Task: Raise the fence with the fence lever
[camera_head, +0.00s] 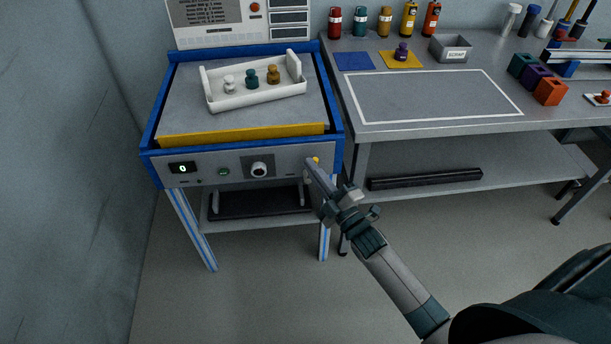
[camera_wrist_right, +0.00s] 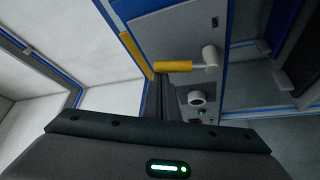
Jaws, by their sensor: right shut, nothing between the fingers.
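The yellow fence (camera_head: 243,134) runs along the front edge of the blue-framed bench top. It also shows in the right wrist view (camera_wrist_right: 135,54). The fence lever (camera_head: 316,160) is at the right end of the front panel, mostly hidden behind my gripper in the head view. In the right wrist view its yellow grip (camera_wrist_right: 173,66) sticks out sideways from a white hub (camera_wrist_right: 209,56). My right gripper (camera_head: 309,168) is shut and empty, with its fingertips (camera_wrist_right: 160,82) right by the yellow grip. I cannot tell whether they touch it. My left gripper is not in view.
The panel has a display (camera_head: 182,168), a green button (camera_head: 223,171) and a round dial (camera_head: 260,169). A white tray (camera_head: 257,100) with three small weight-like pieces sits on the bench top. A grey table (camera_head: 440,115) stands close on the right. A wall is at left.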

